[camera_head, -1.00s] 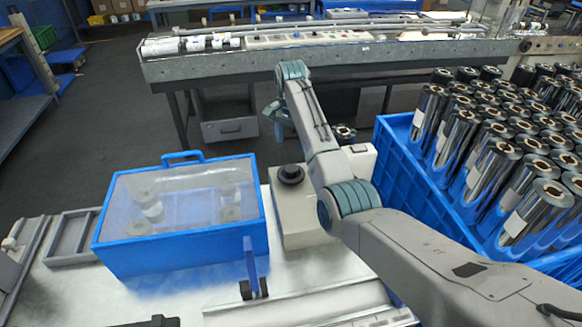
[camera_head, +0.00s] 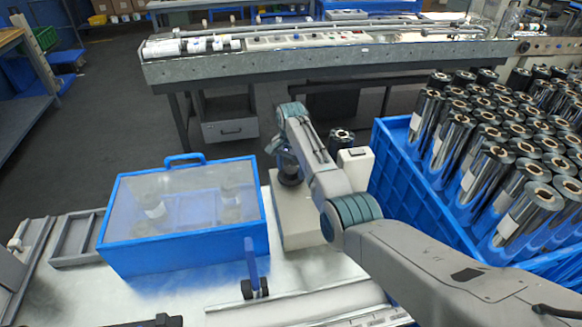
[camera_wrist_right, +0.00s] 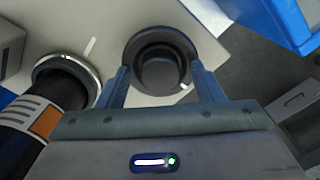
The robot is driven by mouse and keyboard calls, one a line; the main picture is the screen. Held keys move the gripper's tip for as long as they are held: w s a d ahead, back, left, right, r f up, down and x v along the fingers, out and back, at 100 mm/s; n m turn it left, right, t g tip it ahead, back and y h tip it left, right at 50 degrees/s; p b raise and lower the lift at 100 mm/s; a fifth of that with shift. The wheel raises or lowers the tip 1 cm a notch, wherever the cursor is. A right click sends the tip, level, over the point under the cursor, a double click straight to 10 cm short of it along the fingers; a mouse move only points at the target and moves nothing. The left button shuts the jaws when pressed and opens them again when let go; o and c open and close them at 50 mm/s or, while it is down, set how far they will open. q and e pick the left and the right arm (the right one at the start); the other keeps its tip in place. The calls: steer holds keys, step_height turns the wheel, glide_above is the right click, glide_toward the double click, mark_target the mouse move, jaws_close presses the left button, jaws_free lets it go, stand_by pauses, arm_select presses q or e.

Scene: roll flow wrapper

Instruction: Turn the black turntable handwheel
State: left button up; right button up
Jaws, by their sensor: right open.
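The black handwheel (camera_head: 291,176) is a round knob on top of a beige box (camera_head: 297,225) on the worktable. In the head view my right gripper (camera_head: 288,160) reaches down over it and partly hides it. In the right wrist view the handwheel (camera_wrist_right: 160,65) lies between the two blue fingers of the right gripper (camera_wrist_right: 163,85). The fingers are spread, one on each side of it. Whether they touch its rim I cannot tell. A small white mark shows near the wheel's edge. My left gripper is not in view.
A blue box with a clear lid (camera_head: 185,254) stands left of the beige box. A blue crate (camera_head: 400,175) of metal rolls is on the right. A black and silver cylinder (camera_head: 342,137) and a small beige box (camera_head: 355,166) stand near my right arm. A blue lever (camera_head: 251,262) stands in front.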

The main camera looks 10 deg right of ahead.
steer(key=c, duration=1)
steer(key=shift+r+m, duration=0.1)
steer(key=shift+m, duration=0.2)
steer(key=shift+m+p, duration=0.5)
steer(key=shift+p, duration=0.15)
steer(key=m+p, duration=0.1)
steer(key=m, duration=0.1)
steer(key=shift+r+m, duration=0.1)
steer(key=shift+m, duration=0.2)
steer(key=m+p, duration=0.1)
steer(key=m, duration=0.2)
steer(key=shift+w, duration=0.1)
steer(key=shift+m+p, duration=0.5)
steer(key=shift+m, duration=0.9)
